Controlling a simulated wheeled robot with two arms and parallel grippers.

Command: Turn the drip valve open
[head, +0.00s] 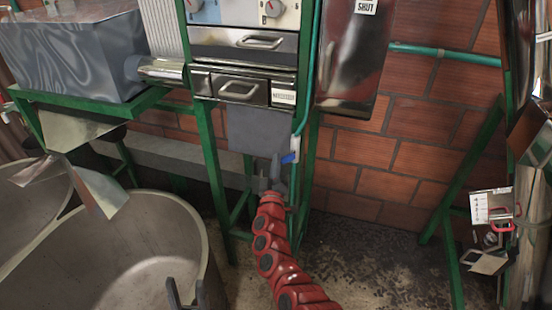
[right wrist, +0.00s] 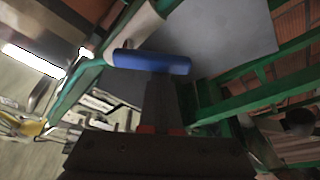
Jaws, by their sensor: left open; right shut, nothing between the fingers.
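The drip valve's blue handle (head: 290,157) sits at the lower end of a thin green pipe, below the steel cabinet. In the right wrist view the blue handle (right wrist: 150,62) lies crosswise just beyond my fingertips. My right gripper (head: 276,160), at the end of my red arm, is shut and empty, its tips close beside the handle. In the right wrist view my shut fingers (right wrist: 160,85) point at the handle's underside; whether they touch it I cannot tell. My left gripper (head: 187,290) is open and empty at the bottom edge, in front of the large vat.
A large round vat (head: 205,255) stands at the lower left. Green frame legs (head: 212,170) stand left of the valve. A steel box (head: 345,60) hangs at its upper right. The floor (head: 370,265) right of my red arm is open.

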